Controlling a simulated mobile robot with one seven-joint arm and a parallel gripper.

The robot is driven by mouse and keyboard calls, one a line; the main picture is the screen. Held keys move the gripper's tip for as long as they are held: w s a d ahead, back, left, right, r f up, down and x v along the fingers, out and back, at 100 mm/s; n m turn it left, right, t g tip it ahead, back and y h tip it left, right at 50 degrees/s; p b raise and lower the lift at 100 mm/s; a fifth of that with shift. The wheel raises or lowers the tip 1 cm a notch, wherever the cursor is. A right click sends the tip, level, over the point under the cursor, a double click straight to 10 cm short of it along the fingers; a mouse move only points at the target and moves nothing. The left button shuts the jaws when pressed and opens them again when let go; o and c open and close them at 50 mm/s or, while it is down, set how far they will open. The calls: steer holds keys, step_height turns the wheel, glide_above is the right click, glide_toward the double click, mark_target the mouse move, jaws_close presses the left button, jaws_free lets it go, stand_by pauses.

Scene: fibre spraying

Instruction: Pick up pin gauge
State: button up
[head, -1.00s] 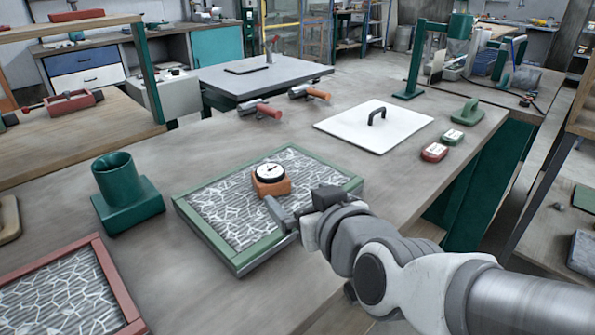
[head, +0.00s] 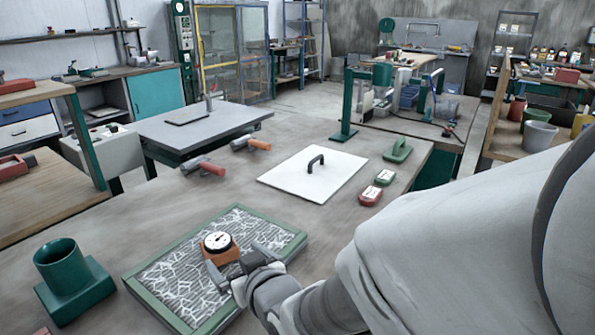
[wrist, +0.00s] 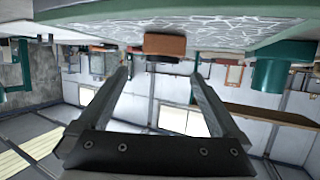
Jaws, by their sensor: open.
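The pin gauge is an orange block with a round white dial (head: 219,243). It stands on the grey, white-veined fibre panel in the green frame (head: 135,290). In the wrist view the orange block (wrist: 165,44) shows upside down, just beyond the fingertips and roughly centred between them. My gripper (head: 240,263) is open and empty, close in front of the gauge, with one finger at each side of its near face. In the wrist view my gripper (wrist: 159,75) has clear space between its fingers. I cannot tell whether a finger touches the block.
A green cup on a square base (head: 65,270) stands left of the panel. A white plate with a black handle (head: 300,185), red (head: 370,195) and green (head: 385,177) small blocks and a green-handled tool (head: 398,152) lie behind. Bare tabletop separates them from the frame.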

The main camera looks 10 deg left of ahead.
mark_target(224, 254)
steer(key=shift+a+r+p, duration=0.1)
steer(key=shift+p, duration=0.3)
steer(key=x, duration=0.3)
steer(key=b+x, duration=0.1)
steer(key=x, duration=0.1)
steer(key=shift+f, duration=0.3)
steer(key=w+a+f, duration=0.2)
steer(key=shift+w+a+f+b, duration=0.25)
steer(key=shift+w+a+b, duration=0.1)
steer(key=shift+a+b, duration=0.05)
steer(key=shift+w+a+f, duration=0.1)
steer(key=shift+w+a, duration=0.15)
steer(key=shift+w, duration=0.05)
steer(key=c, duration=1.3)
steer(key=shift+c, duration=1.3)
